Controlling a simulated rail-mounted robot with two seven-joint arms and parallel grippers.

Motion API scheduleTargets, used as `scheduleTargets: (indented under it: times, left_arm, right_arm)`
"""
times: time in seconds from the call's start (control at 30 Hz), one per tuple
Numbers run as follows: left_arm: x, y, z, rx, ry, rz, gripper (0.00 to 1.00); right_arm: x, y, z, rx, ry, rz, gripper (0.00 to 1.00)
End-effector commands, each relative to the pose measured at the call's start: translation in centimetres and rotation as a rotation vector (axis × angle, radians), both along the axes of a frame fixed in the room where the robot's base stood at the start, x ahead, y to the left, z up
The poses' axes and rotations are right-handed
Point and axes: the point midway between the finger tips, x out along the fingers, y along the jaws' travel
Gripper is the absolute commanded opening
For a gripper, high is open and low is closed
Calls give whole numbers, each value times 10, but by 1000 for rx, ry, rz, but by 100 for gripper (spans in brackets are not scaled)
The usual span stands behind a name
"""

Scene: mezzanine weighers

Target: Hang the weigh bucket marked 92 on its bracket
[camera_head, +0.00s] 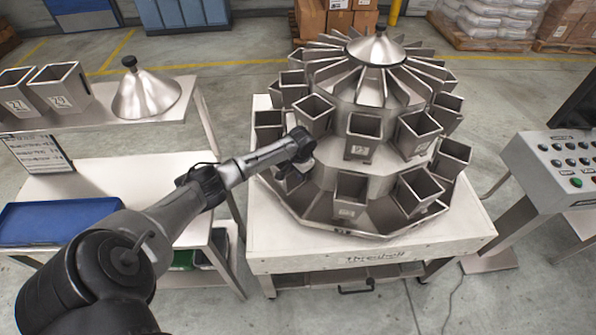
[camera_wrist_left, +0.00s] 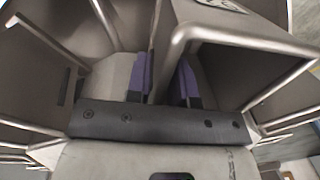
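My left gripper (camera_head: 293,172) is at the left side of the round weigher, among its buckets; the wrist hides its fingers in the head view. In the left wrist view its purple-padded fingers (camera_wrist_left: 165,78) stand on either side of a thin steel bucket wall (camera_wrist_left: 163,55). I cannot tell whether they press on it. That bucket's marking (camera_wrist_left: 225,4) is cut off at the top. Several open steel buckets hang around the weigher, such as an upper one (camera_head: 363,137) and a lower one (camera_head: 350,196). I cannot read 92 on any bucket. The empty bracket is not distinguishable. My right gripper is out of view.
Two marked buckets (camera_head: 62,90) and a steel cone (camera_head: 147,95) stand on the left shelf. A blue tray (camera_head: 55,222) lies on the bench below. A button console (camera_head: 563,165) stands at right.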

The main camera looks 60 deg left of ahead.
Motion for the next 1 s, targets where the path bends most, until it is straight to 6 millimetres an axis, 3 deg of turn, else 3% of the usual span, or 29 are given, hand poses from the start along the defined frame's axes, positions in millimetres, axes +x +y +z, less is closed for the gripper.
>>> scheduleTargets:
  times: [0.17,0.47,0.67,1.0]
  left_arm:
    - [0,0,0,0,1,0,39]
    - [-1,-1,2,-1,2,-1,39]
    - [0,-3,29,-1,-1,-2,39]
    - [1,-10,95,0,-1,-1,39]
  right_arm:
    - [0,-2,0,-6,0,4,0]
    - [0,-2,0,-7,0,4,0]
    - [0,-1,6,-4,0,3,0]
    - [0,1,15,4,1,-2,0]
